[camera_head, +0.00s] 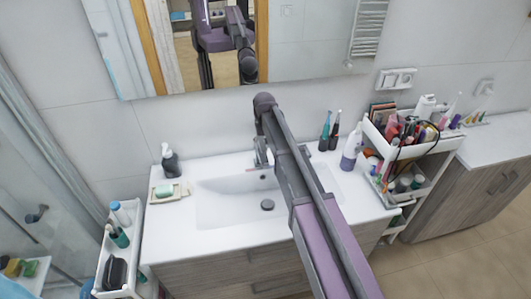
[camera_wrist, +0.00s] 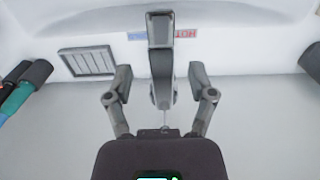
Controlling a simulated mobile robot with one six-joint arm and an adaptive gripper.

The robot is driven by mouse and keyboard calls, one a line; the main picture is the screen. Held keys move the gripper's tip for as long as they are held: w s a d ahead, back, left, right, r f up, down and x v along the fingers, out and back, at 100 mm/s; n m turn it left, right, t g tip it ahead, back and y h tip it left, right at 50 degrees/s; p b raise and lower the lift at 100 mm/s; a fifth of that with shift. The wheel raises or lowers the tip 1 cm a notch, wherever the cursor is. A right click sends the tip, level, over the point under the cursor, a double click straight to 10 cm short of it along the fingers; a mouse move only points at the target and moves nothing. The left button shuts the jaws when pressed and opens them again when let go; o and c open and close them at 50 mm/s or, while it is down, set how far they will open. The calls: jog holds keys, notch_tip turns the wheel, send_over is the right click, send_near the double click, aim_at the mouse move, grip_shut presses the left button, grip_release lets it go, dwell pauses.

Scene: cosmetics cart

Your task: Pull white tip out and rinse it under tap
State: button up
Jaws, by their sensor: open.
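In the wrist view my gripper (camera_wrist: 160,76) is open, with one finger on each side of the grey metal tap (camera_wrist: 160,55). I cannot tell whether either finger touches it. The tap also shows in the head view (camera_head: 261,150), behind the white sink basin (camera_head: 222,187), partly covered by my arm. Two electric toothbrushes, one teal (camera_head: 325,132) and one dark (camera_head: 335,134), stand upright right of the tap. Part of the teal one shows at the left edge of the wrist view (camera_wrist: 14,97). I cannot make out a white tip for sure.
A dark soap dispenser (camera_head: 170,162) and a green soap on a dish (camera_head: 165,192) are on the left of the counter. A white-purple bottle (camera_head: 351,149) stands on the right, beside a crowded white cart (camera_head: 441,146). The mirror (camera_head: 313,45) hangs behind.

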jog(key=shift+f+b, duration=0.9)
jog(key=shift+f, duration=0.25)
grip_shut()
